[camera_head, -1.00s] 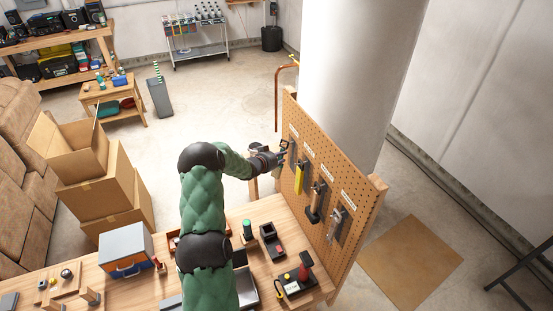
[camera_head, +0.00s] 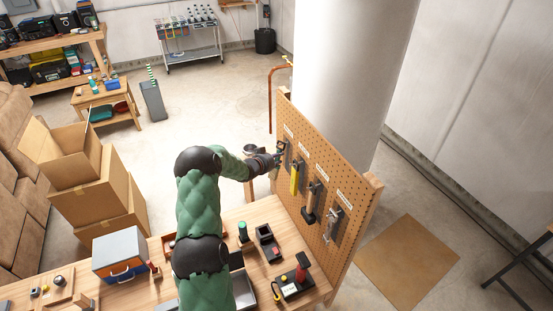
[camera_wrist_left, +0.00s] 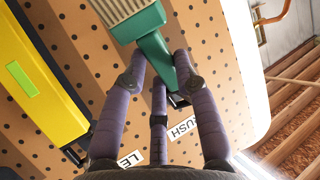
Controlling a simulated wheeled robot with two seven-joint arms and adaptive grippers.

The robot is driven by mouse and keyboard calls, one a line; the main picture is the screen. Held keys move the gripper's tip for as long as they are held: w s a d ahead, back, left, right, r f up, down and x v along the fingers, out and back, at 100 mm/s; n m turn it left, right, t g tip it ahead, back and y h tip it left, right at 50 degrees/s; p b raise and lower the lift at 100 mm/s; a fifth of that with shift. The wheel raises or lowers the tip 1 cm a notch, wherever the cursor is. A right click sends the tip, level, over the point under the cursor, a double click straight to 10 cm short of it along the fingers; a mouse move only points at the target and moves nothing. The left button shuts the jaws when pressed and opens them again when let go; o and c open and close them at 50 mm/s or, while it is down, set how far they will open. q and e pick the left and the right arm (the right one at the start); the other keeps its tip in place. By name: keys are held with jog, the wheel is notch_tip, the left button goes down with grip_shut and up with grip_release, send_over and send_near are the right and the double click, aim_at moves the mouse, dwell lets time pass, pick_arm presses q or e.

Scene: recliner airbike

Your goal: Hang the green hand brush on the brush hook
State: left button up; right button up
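The green hand brush (camera_wrist_left: 152,45) shows in the left wrist view, its pale bristle head at the top and its green handle pointing down the picture. My left gripper (camera_wrist_left: 160,62) has its purple fingers on both sides of the handle and appears closed on it. The handle's narrow end is by a small black hook (camera_wrist_left: 178,100) on the pegboard, near the BRUSH label (camera_wrist_left: 182,128). I cannot tell if the handle is on the hook. In the head view the left gripper (camera_head: 277,159) is at the pegboard's (camera_head: 318,158) far end. My right gripper is not in view.
A yellow level (camera_wrist_left: 38,75) hangs beside the brush; it also shows in the head view (camera_head: 295,178). A hammer (camera_head: 311,203) and a metal tool (camera_head: 333,224) hang nearer. A toolbox (camera_head: 120,255) and several small items stand on the workbench (camera_head: 258,212) below.

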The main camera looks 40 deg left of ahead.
pick_arm(q)
jog(key=o, duration=0.5)
jog(key=v, duration=1.2)
jog(key=shift+f, duration=0.1)
